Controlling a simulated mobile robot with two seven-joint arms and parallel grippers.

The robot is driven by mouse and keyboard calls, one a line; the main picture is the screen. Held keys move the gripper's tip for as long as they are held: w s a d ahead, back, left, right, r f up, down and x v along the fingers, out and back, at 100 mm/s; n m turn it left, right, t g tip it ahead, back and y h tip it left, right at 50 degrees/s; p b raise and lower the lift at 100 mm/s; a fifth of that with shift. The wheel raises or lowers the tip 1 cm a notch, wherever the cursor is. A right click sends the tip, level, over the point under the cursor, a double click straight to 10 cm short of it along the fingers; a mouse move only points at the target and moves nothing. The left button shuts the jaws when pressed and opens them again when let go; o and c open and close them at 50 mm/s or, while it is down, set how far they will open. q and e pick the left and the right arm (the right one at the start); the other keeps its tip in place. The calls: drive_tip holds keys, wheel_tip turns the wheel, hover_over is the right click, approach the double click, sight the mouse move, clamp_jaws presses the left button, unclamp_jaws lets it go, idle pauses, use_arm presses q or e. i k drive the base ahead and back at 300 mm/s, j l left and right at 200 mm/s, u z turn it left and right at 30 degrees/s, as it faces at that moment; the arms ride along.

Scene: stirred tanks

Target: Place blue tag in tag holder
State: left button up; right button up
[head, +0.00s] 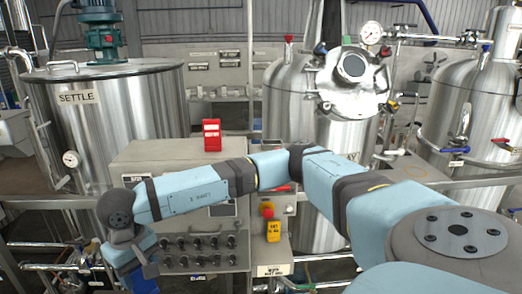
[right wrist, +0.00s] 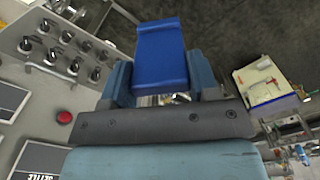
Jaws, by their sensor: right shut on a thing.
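The blue tag (right wrist: 160,50) is a flat, plain dark blue piece, held between the two fingers of my right gripper (right wrist: 160,82) in the right wrist view. In the head view my right gripper (head: 138,270) points down at the lower left, in front of the control console, with a bit of dark blue showing at its tip near the bottom edge. I cannot make out a tag holder for certain in either view. My left gripper is not in view.
The grey console (head: 165,160) carries several black knobs and a red sign (head: 212,135) on top. A yellow tag (head: 273,230) hangs below a red button. Steel tanks, one marked SETTLE (head: 110,120), stand behind. A pale yellow box (right wrist: 265,82) shows in the wrist view.

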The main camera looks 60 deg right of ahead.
sight(272, 148)
drive_tip(key=i+j+z, duration=0.1)
drive_tip(key=z, duration=0.4)
drive_tip(key=j+z, duration=0.3)
drive_tip(key=z, duration=0.2)
